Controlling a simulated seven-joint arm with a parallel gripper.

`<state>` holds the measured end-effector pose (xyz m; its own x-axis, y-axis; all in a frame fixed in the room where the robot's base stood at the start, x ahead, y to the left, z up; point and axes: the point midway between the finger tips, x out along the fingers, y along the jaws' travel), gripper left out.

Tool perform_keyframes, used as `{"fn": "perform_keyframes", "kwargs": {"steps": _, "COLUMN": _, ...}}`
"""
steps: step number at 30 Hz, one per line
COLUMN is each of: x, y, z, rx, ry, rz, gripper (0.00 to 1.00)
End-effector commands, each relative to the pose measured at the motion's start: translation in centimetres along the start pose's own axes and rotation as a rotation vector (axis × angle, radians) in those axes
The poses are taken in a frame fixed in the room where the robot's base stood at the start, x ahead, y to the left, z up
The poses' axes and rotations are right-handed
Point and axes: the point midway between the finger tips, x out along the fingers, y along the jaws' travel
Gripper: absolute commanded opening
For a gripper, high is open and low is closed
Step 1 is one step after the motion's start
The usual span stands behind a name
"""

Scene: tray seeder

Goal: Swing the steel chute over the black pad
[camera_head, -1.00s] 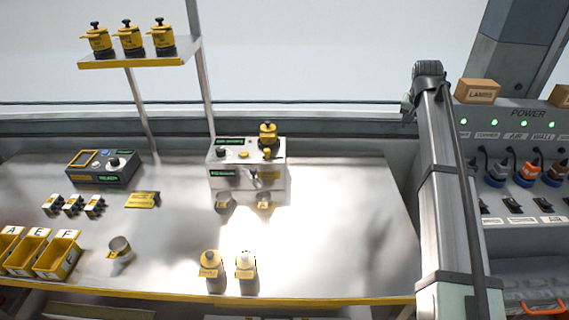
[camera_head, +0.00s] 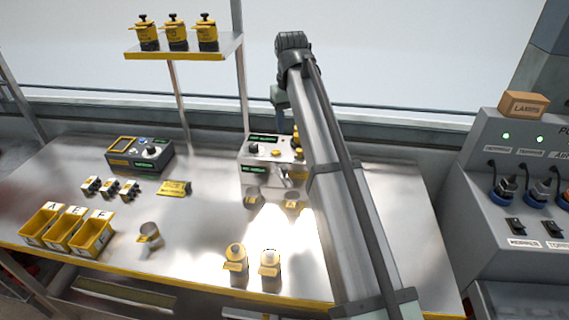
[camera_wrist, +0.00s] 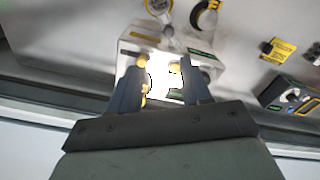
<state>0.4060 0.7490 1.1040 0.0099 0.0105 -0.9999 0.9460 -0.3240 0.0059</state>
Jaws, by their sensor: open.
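The grey seeder box (camera_head: 262,150) stands at the back middle of the bench. It also shows between and beyond my fingers in the wrist view (camera_wrist: 128,42). A short steel chute (camera_head: 281,180) sticks out of its front; in the wrist view the chute (camera_wrist: 168,36) points toward the left of two round cups (camera_wrist: 158,8). The other cup (camera_wrist: 207,16) shows a dark inside. I cannot tell which dark surface is the black pad. My gripper (camera_wrist: 162,84) is open and empty, over the box and apart from the chute. In the head view my arm hides it.
Two yellow-topped bottles (camera_head: 236,262) stand at the front of the bench. A black control box (camera_head: 140,154), a yellow sign (camera_head: 174,188) and lettered yellow bins (camera_head: 90,236) are at left. A shelf (camera_head: 185,50) rises behind. A power panel (camera_head: 510,170) stands at right.

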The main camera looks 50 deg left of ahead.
Motion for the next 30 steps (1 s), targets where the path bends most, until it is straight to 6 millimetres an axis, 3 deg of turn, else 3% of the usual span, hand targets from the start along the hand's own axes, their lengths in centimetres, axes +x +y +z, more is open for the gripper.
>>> {"fn": "perform_keyframes", "kwargs": {"steps": 3, "x": -0.1, "y": -1.5, "z": 0.1, "rx": -0.03, "ry": -0.012, "rz": -0.005, "gripper": 0.48}}
{"fn": "perform_keyframes", "kwargs": {"steps": 8, "x": 0.8, "y": -1.8, "z": 0.2, "rx": -0.037, "ry": -0.015, "rz": -0.006, "gripper": 0.48}}
{"fn": "perform_keyframes", "kwargs": {"steps": 24, "x": 9.7, "y": -1.8, "z": 0.4, "rx": -0.034, "ry": -0.015, "rz": -0.006, "gripper": 0.48}}
{"fn": "perform_keyframes", "kwargs": {"steps": 30, "x": 12.2, "y": -1.8, "z": 0.3, "rx": -0.034, "ry": -0.014, "rz": -0.006, "gripper": 0.48}}
